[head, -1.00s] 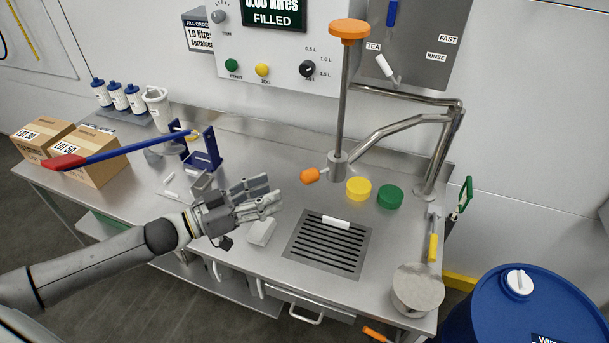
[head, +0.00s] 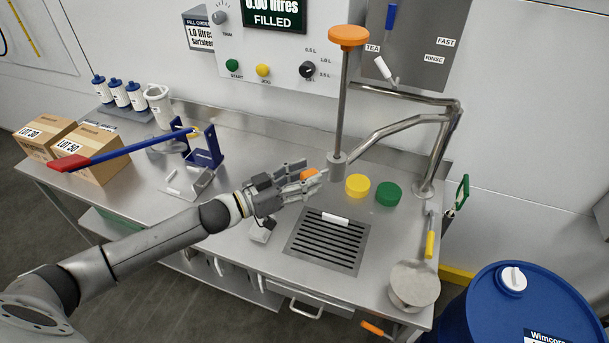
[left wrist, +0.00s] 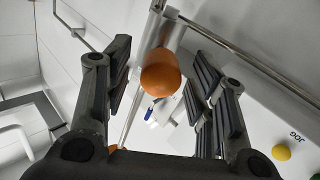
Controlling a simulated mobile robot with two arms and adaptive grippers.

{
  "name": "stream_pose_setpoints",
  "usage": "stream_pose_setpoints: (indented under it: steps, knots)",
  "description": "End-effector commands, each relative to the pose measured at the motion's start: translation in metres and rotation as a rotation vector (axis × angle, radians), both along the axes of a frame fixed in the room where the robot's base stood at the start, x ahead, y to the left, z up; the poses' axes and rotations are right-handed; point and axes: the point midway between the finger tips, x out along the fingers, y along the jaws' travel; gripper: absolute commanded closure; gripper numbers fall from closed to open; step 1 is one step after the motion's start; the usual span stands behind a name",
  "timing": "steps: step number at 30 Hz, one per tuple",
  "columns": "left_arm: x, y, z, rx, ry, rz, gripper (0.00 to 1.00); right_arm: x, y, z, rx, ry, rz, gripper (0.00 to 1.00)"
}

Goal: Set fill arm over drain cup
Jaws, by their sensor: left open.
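The fill arm (head: 400,122) is a jointed steel pipe on a post at the back right of the bench. Its outer end carries a vertical rod with an orange cap on top and an orange knob (head: 308,174) low on its left side. My left gripper (head: 312,171) is open around the orange knob, partly hiding it. In the left wrist view the orange knob (left wrist: 161,74) sits between the spread fingers (left wrist: 160,88), with no clear contact. A round steel cup (head: 414,287) stands at the front right corner; I cannot tell if it is the drain cup. My right gripper is out of view.
A slotted drain grate (head: 327,243) with a white piece on it lies in front of the fill arm. Yellow (head: 357,186) and green (head: 388,194) lids sit beside the rod. A blue drum (head: 515,300) stands at the right.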

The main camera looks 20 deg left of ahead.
Motion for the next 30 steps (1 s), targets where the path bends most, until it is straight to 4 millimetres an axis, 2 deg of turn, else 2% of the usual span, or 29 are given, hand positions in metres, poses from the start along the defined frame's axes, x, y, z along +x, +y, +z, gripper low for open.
stream_pose_setpoints:
  steps: [7, 19, 26, 30]
  knots:
    - [0.0003, -0.0002, -0.0003, 0.0, 0.0, 0.0, 0.49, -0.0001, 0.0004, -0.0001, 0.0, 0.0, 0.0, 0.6]
    - [0.0003, 0.0, 0.0, 0.0, 0.0, 0.0, 1.0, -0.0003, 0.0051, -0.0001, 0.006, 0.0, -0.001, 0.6]
    - [0.0004, -0.0011, 0.0001, -0.001, -0.001, 0.0, 1.0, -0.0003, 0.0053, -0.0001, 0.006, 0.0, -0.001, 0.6]
    - [0.001, -0.0085, 0.0003, -0.003, 0.0, 0.001, 1.0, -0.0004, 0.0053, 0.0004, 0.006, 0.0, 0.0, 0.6]
